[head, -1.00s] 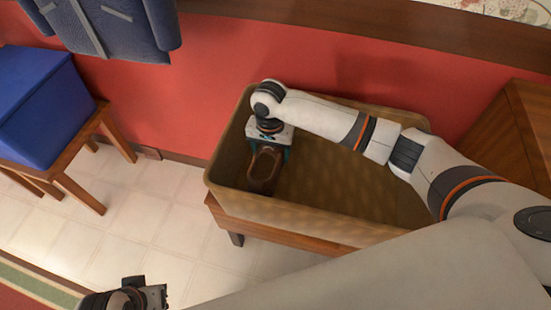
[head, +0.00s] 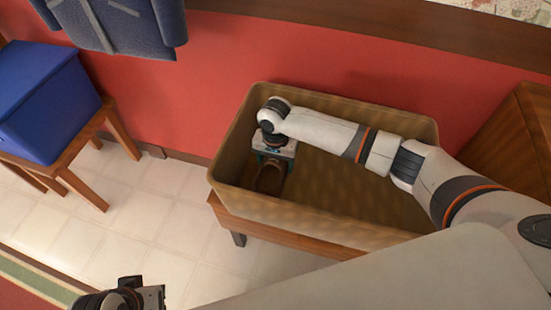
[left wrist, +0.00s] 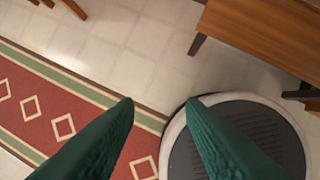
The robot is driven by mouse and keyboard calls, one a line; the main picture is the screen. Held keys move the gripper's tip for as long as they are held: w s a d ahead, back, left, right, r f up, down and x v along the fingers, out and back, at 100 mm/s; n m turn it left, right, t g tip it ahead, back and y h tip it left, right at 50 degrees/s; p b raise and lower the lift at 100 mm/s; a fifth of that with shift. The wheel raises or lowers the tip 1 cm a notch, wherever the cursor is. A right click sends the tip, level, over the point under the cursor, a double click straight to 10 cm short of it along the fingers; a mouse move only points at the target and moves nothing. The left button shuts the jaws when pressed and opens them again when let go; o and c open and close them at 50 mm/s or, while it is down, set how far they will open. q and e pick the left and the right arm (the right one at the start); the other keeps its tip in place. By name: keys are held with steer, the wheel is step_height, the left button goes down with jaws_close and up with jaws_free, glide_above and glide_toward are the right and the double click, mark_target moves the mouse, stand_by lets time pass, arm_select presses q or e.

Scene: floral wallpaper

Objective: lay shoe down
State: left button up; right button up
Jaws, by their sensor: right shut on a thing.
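A brown shoe (head: 269,180) is down inside the tan bin (head: 300,213), near its left end. My right gripper (head: 273,164) reaches into the bin from above and is shut on the shoe. The fingertips and part of the shoe are hidden by the gripper body and shadow, so I cannot tell whether the shoe touches the bin floor. My left gripper (left wrist: 160,105) is empty, its two green fingers apart, above the floor. In the head view only a part of it shows at the bottom left.
The bin stands on a low wooden table (head: 290,230) against the red wall. A blue box (head: 45,105) sits on a wooden stool at the left. A patterned rug (left wrist: 70,105) lies on the tiled floor. The bin's right part looks empty.

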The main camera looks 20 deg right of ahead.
steer(key=o, duration=1.2)
steer(key=shift+r+b, duration=0.25)
steer(key=shift+b, duration=0.05)
step_height(320, 180, up, 5)
steer(key=shift+r+p, duration=0.1)
steer(key=shift+p, duration=0.75)
arm_select(q)
steer(key=s+p+x, duration=0.1)
steer(key=p+x, duration=0.1)
steer(key=x, duration=0.6)
steer(key=shift+w+f+g, duration=0.15)
steer(key=shift+f+g, duration=0.15)
steer(key=shift+f, duration=0.15)
arm_select(e)
step_height(320, 180, up, 7)
steer(key=shift+r, duration=0.2)
arm_select(q)
steer(key=shift+d, duration=0.15)
